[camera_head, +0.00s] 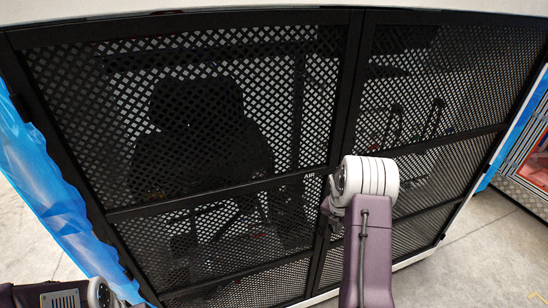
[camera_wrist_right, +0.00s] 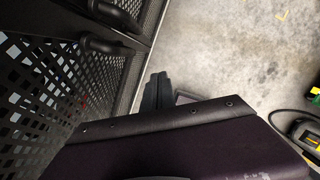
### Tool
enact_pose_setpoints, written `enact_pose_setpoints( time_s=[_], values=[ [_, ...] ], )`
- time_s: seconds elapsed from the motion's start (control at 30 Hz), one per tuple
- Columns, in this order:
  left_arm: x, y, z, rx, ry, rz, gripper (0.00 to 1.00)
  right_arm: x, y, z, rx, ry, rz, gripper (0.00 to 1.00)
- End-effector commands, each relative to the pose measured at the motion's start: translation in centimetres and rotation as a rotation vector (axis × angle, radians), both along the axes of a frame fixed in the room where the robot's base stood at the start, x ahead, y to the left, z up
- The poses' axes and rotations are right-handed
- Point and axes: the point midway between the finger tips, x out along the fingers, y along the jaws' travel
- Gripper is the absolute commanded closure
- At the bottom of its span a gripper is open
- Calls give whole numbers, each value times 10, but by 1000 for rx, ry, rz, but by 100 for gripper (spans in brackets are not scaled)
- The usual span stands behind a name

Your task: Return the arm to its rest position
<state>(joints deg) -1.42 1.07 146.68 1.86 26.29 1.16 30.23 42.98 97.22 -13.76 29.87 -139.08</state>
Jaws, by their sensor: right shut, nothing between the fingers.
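My right arm (camera_head: 370,240) rises from the bottom of the head view, right of centre, with a purple link and a white ringed joint. My right gripper (camera_head: 333,203) is mostly hidden behind that joint, close in front of the black mesh doors. In the right wrist view my right gripper (camera_wrist_right: 157,92) shows as dark fingertips, shut with nothing between them, with grey floor beyond. Part of my left arm (camera_head: 60,296) shows at the bottom left of the head view; its gripper is out of frame.
Black mesh doors (camera_head: 349,95) fill most of the head view; door handles (camera_wrist_right: 104,45) show in the wrist view. Blue sheeting (camera_head: 40,175) hangs at the left. Grey floor (camera_wrist_right: 225,55) is open beside the doors. A dark and yellow-green object (camera_wrist_right: 305,133) lies at the right.

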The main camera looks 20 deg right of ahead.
Motion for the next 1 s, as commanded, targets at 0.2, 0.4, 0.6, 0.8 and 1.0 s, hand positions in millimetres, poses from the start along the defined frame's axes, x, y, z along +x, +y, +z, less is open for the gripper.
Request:
enact_pose_setpoints(
  time_s=[0.2, 0.4, 0.6, 0.8, 1.0],
  values=[
    [0, 0, -24, 0, 0, 0, 64, 28, 24, -1, -24, -46, 75, 100],
    [0, 0, -85, 0, 1, 0, 64, 25, 154, 10, 25, -151, 147, 100],
    [0, 0, -112, 0, 0, 0, 64, -53, 236, -10, 233, -202, -472, 100],
    [0, 0, -114, 0, 0, 0, 64, -129, 258, -32, 335, -169, -1334, 100],
    [0, 0, -114, 0, 0, 0, 64, -150, 261, -42, 338, -175, -1951, 100]
  ],
)
